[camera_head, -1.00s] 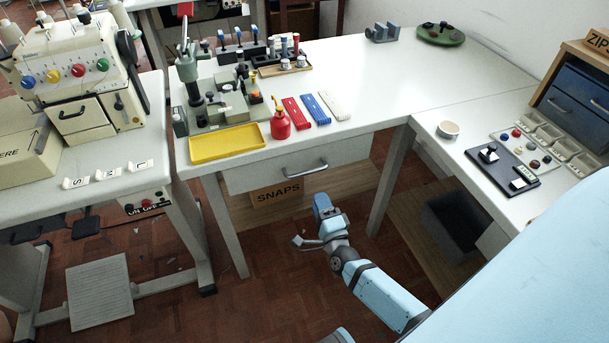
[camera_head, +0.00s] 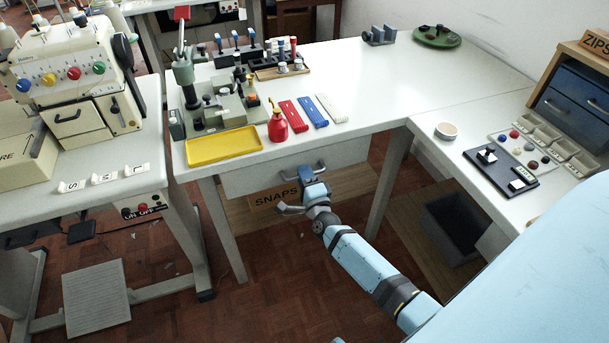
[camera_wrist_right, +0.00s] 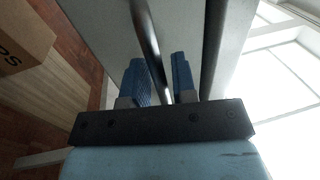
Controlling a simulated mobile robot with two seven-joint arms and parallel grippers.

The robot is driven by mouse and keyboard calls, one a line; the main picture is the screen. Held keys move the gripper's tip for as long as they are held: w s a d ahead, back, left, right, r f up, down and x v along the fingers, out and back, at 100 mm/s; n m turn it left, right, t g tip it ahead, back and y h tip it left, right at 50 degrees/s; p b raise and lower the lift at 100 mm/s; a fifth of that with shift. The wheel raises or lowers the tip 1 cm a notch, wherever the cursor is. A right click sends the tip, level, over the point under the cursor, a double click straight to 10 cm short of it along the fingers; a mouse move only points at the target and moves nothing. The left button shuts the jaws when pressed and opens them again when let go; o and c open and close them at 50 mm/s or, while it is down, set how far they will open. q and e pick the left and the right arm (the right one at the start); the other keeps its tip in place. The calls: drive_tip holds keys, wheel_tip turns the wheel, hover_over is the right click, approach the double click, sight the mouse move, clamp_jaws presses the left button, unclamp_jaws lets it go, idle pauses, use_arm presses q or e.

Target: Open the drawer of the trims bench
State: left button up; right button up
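The white bench (camera_head: 385,85) has a drawer (camera_head: 250,179) under its top, with a pale front and a curved metal handle (camera_head: 320,166). The drawer looks closed. My right gripper (camera_head: 308,183) is at the drawer front, at the handle, and partly covers it. In the right wrist view, the handle bar (camera_wrist_right: 148,35) runs between the two blue fingers of my right gripper (camera_wrist_right: 160,68). The fingers stand apart, with a gap beside the bar. The drawer front (camera_wrist_right: 180,25) fills the area beyond them. My left gripper is in neither view.
A box labelled SNAPS (camera_head: 272,199) sits on the wooden shelf (camera_head: 350,186) below the drawer. A yellow tray (camera_head: 224,146) and red bottle (camera_head: 277,125) stand near the bench's front edge. A bench leg (camera_head: 388,180) is right of my gripper. The floor in front is clear.

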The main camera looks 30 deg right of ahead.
clamp_jaws()
drive_tip(key=shift+s, duration=0.1)
use_arm(q)
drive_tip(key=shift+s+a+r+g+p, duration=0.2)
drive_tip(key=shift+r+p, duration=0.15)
drive_tip(key=shift+p, duration=1.05)
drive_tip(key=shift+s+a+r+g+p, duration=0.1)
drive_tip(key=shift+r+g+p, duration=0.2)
drive_tip(key=shift+p, duration=1.1)
use_arm(e)
drive_tip(key=r+v, duration=0.2)
drive_tip(key=v, duration=0.9)
drive_tip(key=r+v, duration=0.2)
drive_tip(key=v, duration=0.9)
drive_tip(key=shift+s, duration=0.4)
drive_tip(key=shift+a+r, duration=0.1)
drive_tip(key=shift+o, duration=1.5)
unclamp_jaws()
